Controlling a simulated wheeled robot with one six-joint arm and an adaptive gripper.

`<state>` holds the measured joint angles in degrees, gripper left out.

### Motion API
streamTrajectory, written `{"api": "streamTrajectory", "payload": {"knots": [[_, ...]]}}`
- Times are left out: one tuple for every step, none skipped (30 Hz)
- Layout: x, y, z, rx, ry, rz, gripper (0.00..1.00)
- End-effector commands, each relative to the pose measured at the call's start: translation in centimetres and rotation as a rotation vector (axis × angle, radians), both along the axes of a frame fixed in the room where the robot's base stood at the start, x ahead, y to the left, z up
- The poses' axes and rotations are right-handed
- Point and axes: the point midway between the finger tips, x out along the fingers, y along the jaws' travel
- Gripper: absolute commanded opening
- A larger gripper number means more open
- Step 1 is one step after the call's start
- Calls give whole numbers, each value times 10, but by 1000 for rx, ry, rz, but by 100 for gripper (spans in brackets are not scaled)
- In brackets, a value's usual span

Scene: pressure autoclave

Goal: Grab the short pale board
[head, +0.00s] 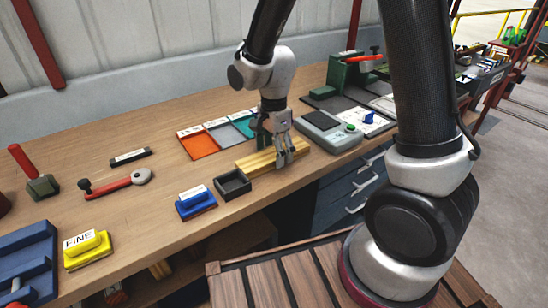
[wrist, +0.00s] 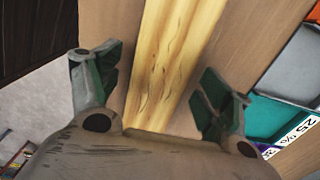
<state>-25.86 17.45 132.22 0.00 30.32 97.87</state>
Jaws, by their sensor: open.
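The pale yellow board (head: 256,161) lies on the workbench near its front edge, left of the grey device with the green button. In the wrist view the board (wrist: 172,55) runs up between my two fingers, with grain marks along it. My gripper (head: 287,158) is over the board's right end, pointing down. In the wrist view my gripper (wrist: 160,85) is open, with one finger on each side of the board and gaps between them. The board's near end is hidden behind the gripper body there.
Orange, grey and teal trays (head: 200,144) lie behind the board. A dark open box (head: 232,184) and a blue block (head: 196,201) stand to its left. The grey device (head: 330,130) is close on the right. Bare bench (head: 125,205) shows further left.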

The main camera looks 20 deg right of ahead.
Motion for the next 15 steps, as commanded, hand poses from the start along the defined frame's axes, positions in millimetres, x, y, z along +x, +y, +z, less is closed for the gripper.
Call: {"api": "streamTrajectory", "payload": {"knots": [[0,0,-1,0,0,0,79],[0,0,-1,0,0,0,79],[0,0,0,0,0,0,79],[0,0,0,0,0,0,79],[0,0,0,0,0,0,79],[0,0,0,0,0,0,75],[0,0,0,0,0,0,69],[0,0,0,0,0,0,64],[0,0,0,0,0,0,57],[0,0,0,0,0,0,51],[0,0,0,0,0,0,46],[0,0,0,0,0,0,38],[0,0,0,0,0,0,33],[0,0,0,0,0,0,28],[0,0,0,0,0,0,23]]}}
